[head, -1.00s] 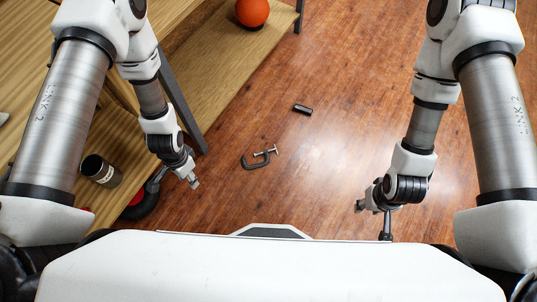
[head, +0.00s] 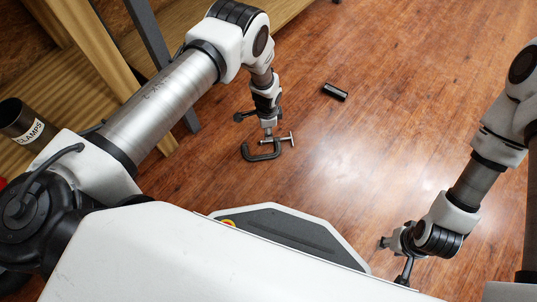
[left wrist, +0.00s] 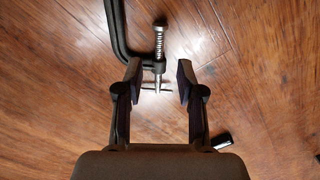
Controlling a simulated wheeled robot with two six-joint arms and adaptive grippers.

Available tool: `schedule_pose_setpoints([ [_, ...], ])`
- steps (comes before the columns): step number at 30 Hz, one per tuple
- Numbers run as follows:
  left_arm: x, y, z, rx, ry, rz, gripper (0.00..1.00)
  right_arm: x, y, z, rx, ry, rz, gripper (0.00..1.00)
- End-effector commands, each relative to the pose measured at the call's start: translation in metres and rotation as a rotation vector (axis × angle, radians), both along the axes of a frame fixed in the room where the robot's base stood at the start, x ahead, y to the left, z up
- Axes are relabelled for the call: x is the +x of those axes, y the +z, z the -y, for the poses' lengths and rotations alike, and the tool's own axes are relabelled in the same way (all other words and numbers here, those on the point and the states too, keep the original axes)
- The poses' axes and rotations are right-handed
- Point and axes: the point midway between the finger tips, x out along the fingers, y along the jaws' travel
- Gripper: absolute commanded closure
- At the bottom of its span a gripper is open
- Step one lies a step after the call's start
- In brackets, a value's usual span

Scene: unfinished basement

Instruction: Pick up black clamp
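The black clamp (head: 262,153) is a C-shaped frame with a silver screw and cross-bar. It lies on the wooden floor in front of my base. My left gripper (head: 267,130) points down right over it in the head view. In the left wrist view my left gripper (left wrist: 158,80) is open. The screw's end and cross-bar show between its fingertips, and the clamp's dark frame (left wrist: 116,30) lies to the left, partly out of the picture. I cannot tell whether a finger touches the clamp. My right gripper (head: 385,243) is low at the right, away from the clamp; its fingers are unclear.
A small black cylinder (head: 334,92) lies on the floor beyond the clamp, to the right. A wooden bench with a dark metal leg (head: 150,40) stands at the left. A black can labelled "CLAMPS" (head: 24,122) is at the far left.

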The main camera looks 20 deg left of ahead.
Motion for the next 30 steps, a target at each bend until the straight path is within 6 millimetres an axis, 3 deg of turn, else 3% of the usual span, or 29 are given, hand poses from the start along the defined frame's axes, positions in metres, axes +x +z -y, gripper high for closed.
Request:
schedule_pose_setpoints([
  [12,-0.001,-0.067,-0.001,0.0,0.002,-0.001,0.62,0.002,-0.049,0.001,-0.001,-0.009,0.006,0.6],
  [20,-0.001,-0.071,-0.001,0.0,0.001,0.0,0.62,0.003,-0.048,0.001,-0.001,-0.011,0.008,0.6],
  [24,-0.001,-0.071,-0.001,0.0,0.002,-0.001,1.0,0.003,-0.048,0.001,-0.001,-0.011,0.007,0.6],
  [30,-0.001,-0.07,-0.001,0.0,0.002,0.0,1.0,0.002,-0.048,0.001,-0.001,-0.01,0.007,0.6],
])
